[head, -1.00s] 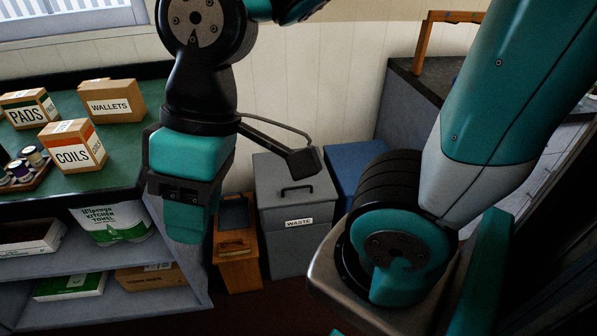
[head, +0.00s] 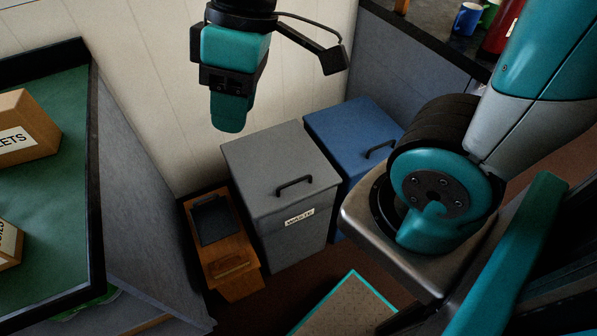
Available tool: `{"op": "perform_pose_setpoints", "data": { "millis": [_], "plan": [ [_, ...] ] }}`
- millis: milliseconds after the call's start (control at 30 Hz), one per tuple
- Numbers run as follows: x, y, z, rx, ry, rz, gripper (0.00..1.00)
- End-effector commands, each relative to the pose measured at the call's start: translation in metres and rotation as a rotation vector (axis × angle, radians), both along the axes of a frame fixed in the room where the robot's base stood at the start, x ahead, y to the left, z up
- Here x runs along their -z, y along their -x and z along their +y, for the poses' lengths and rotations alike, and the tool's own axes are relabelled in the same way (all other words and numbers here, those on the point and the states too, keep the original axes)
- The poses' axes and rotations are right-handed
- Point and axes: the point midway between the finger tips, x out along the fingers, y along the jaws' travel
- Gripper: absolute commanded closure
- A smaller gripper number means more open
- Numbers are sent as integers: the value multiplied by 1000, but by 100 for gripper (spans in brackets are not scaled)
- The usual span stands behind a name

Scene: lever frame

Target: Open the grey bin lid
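The grey bin (head: 292,238) stands on the floor against the wall, with a "WASTE" label on its front. Its grey lid (head: 262,160) is shut and flat, with a dark bar handle (head: 294,186) near the front edge. My gripper (head: 231,115) hangs pointing down, above and left of the handle in the picture, apart from the lid and holding nothing visible. Its fingers overlap from this angle, so I cannot tell whether they are open or shut.
A blue bin (head: 348,128) stands right of the grey one, and a wooden box (head: 228,267) with a dark top stands left. A green-topped table (head: 60,225) with cartons is at the left. A dark counter (head: 425,38) is at the upper right.

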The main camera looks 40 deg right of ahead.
Motion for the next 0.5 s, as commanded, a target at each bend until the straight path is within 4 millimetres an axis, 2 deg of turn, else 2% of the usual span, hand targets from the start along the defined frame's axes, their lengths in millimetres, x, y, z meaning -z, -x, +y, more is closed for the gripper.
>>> {"op": "perform_pose_setpoints", "data": {
  "millis": [33,200,300,400,500],
  "plan": [
    [45,-23,-15,-36,33,1,62],
    [141,-94,-84,-235,136,5,62],
    [192,-122,-127,-352,169,30,62],
    [232,-138,-163,-450,182,57,62],
    [258,-146,-188,-517,184,78,62]
  ]
}}
